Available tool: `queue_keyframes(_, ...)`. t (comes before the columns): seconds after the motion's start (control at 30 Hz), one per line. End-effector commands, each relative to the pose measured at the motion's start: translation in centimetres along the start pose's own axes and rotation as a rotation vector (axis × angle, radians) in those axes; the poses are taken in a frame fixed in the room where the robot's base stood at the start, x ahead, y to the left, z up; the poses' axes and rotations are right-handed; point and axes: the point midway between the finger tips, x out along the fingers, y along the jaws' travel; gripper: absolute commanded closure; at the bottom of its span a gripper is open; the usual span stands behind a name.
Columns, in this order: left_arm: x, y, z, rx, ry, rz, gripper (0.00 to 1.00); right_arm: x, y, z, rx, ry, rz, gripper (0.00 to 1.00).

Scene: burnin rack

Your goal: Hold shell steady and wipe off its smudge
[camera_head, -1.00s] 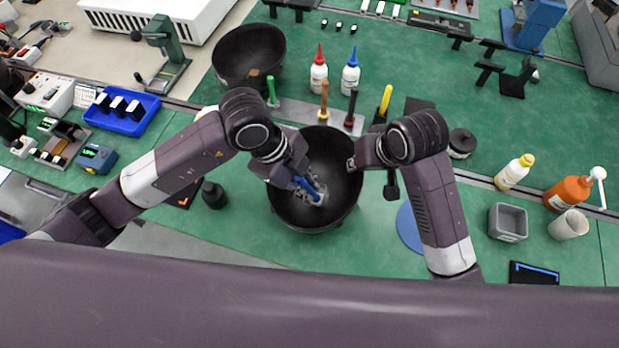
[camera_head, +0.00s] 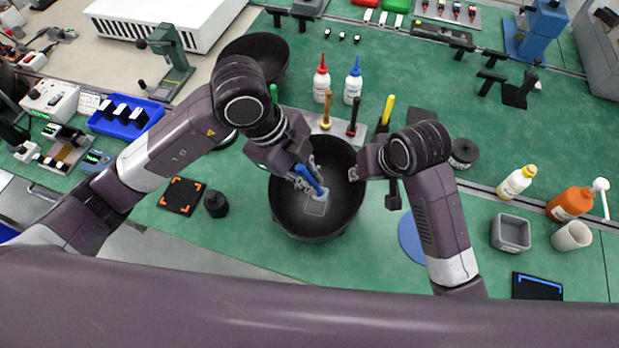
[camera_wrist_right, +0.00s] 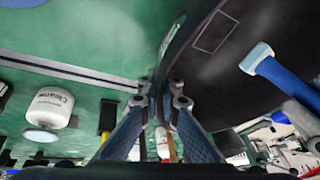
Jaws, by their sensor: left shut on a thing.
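The shell (camera_head: 290,215) is a dark, round bowl-like housing in the middle of the green bench in the head view. A faint pale rectangular outline shows on its inner surface, also in the right wrist view (camera_wrist_right: 215,32); I cannot make out a distinct smudge. My left gripper (camera_head: 299,172) is shut on a blue-handled wiper (camera_head: 310,179), whose pale head (camera_wrist_right: 257,57) is over the shell's interior; contact is unclear. My right gripper (camera_wrist_right: 162,105) has its fingers closed on either side of the shell's rim, at its right side in the head view.
Another dark bowl (camera_head: 265,50) stands behind left. Red-capped (camera_head: 321,82) and blue-capped (camera_head: 353,82) bottles and upright handled tools stand just behind the shell. A black pot (camera_head: 215,203) is to the left, a blue disc (camera_head: 411,230) to the right. Bench front right holds a grey bin (camera_head: 510,232).

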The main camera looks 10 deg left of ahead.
Motion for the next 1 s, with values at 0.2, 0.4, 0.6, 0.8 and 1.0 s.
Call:
queue_keyframes(0.2,0.0,0.0,0.0,0.0,0.0,0.0,1.0,0.0,0.0,0.0,0.0,0.0,0.0,1.0)
queue_keyframes(0.4,0.0,0.0,0.0,0.0,0.0,0.0,1.0,0.0,0.0,0.0,0.0,0.0,0.0,0.81)
queue_keyframes(0.6,0.0,0.0,0.0,0.0,0.0,0.0,1.0,0.0,0.0,0.0,0.0,0.0,0.0,0.75)
queue_keyframes(0.8,0.0,0.0,0.0,0.0,0.0,0.0,1.0,-0.4,0.0,-0.1,0.0,0.002,0.0,0.75)
queue_keyframes(1.0,0.0,0.0,0.0,0.0,0.0,0.0,1.0,-3.4,0.0,-0.1,-0.001,0.006,0.0,0.75)
